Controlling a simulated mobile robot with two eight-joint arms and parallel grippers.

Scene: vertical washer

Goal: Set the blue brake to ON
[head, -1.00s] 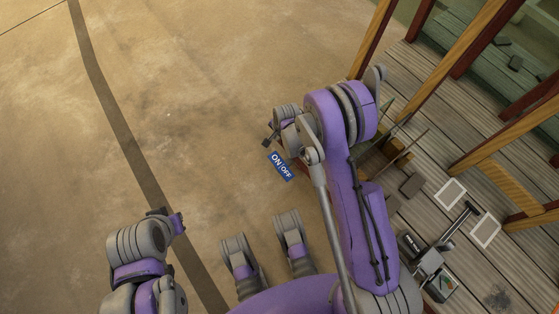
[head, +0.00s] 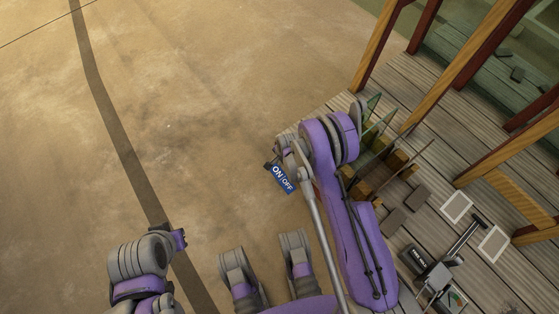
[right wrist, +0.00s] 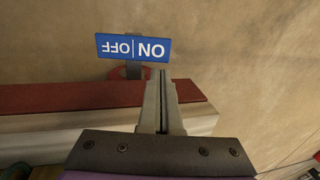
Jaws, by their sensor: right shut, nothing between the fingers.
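The blue brake shows as a blue plate with white ON and OFF lettering (head: 283,179), beside my right arm in the head view. In the right wrist view the blue plate (right wrist: 133,47) is upside down, with ON on the right and OFF on the left. A dark red bracket (right wrist: 130,72) shows just below it. My right gripper (right wrist: 160,76) is shut and empty, its fingertips just below the ON half. I cannot tell whether they touch anything. In the head view my right arm mostly hides this gripper. Only part of my left arm shows, at lower left.
A red-brown ledge (right wrist: 60,97) runs below the plate in the wrist view. In the head view a plank deck (head: 400,80) with wooden posts lies at right, with blocks (head: 398,160) and a grey handled device (head: 435,275) on it. The sandy ground at left is clear.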

